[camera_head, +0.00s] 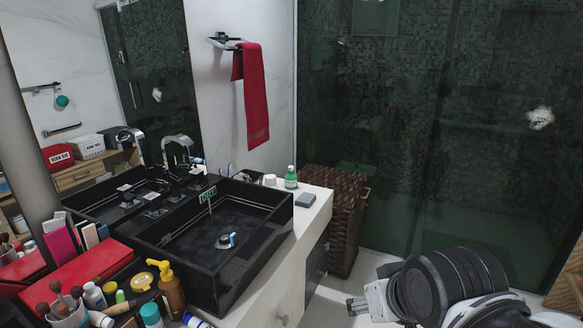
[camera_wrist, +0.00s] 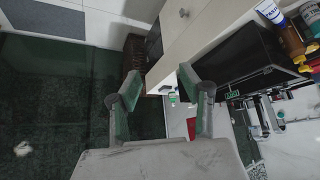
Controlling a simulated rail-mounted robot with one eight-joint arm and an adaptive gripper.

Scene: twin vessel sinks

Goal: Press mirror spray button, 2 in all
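No bottle is clearly marked as mirror spray. An amber bottle with a yellow pump top (camera_head: 168,287) stands among toiletries at the front left of the counter. An amber bottle (camera_wrist: 290,42) also shows at the upper right of the wrist view. A small green bottle with a white cap (camera_head: 291,178) stands at the counter's far end. The mirror (camera_head: 148,70) hangs on the wall behind the sinks. My gripper (camera_wrist: 160,78) is open and empty, its fingers wide apart. In the head view it is low at the right, away from the counter and bottles.
A black vessel sink (camera_head: 262,205) with a chrome tap (camera_head: 178,146) fills the middle counter. Brushes (camera_head: 60,300) and a red box (camera_head: 82,278) crowd the front left. A wicker basket (camera_head: 345,215) stands past the counter's end. A red towel (camera_head: 252,95) hangs behind.

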